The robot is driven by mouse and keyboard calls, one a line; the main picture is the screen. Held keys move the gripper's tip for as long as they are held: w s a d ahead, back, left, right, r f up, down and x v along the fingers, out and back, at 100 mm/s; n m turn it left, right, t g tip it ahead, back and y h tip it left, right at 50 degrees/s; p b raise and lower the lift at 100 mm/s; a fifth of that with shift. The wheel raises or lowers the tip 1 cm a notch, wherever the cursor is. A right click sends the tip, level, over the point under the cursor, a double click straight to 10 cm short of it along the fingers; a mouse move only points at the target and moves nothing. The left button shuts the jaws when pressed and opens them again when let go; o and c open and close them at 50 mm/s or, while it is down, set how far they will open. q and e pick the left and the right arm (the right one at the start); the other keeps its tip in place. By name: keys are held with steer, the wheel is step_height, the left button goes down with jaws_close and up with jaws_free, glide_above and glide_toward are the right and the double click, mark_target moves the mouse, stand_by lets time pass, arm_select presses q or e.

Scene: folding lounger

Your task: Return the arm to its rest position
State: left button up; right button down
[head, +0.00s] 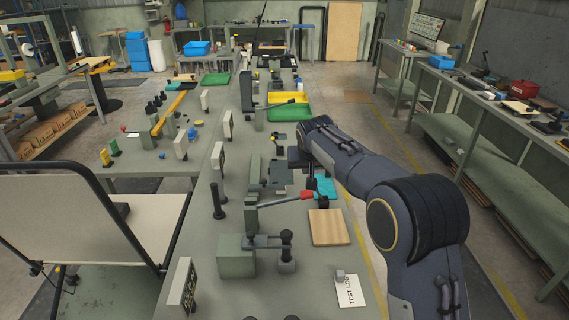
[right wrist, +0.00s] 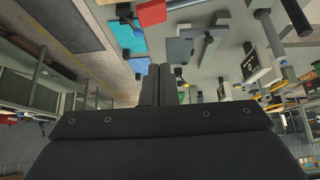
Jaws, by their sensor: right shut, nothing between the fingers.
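My right arm (head: 415,215) comes in from the right in the head view and reaches forward over the right edge of the long grey bench. Its gripper (head: 297,157) is at the far end of the arm, above the bench, small and partly hidden by the wrist. In the right wrist view the two dark fingers (right wrist: 160,85) lie side by side, closed together with nothing between them. The bench fixtures show beyond the fingertips. My left arm and gripper are not in view.
A lever with a red handle (head: 307,194), a wooden board (head: 328,227) and a teal tray (head: 323,186) are on the bench near the arm. Green bins (head: 288,113) stand farther back. A beige panel in a black frame (head: 75,215) stands left. An aisle runs right of the bench.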

steer(key=s+d+r+m+g+y, duration=0.1)
steer(key=s+d+r+y, duration=0.1)
steer(key=s+d, duration=0.7)
steer(key=s+d+r+m+y, duration=0.1)
steer(key=s+d+r, duration=0.3)
steer(key=s, duration=0.9)
steer(key=s+f, duration=0.4)
steer(key=s, duration=0.8)
steer(key=s+a+f, duration=0.1)
steer(key=s+f, duration=0.3)
steer(key=s, duration=0.8)
steer(key=shift+a+f+y, duration=0.15)
steer(key=shift+f+y, duration=0.15)
steer(key=shift+y, duration=0.1)
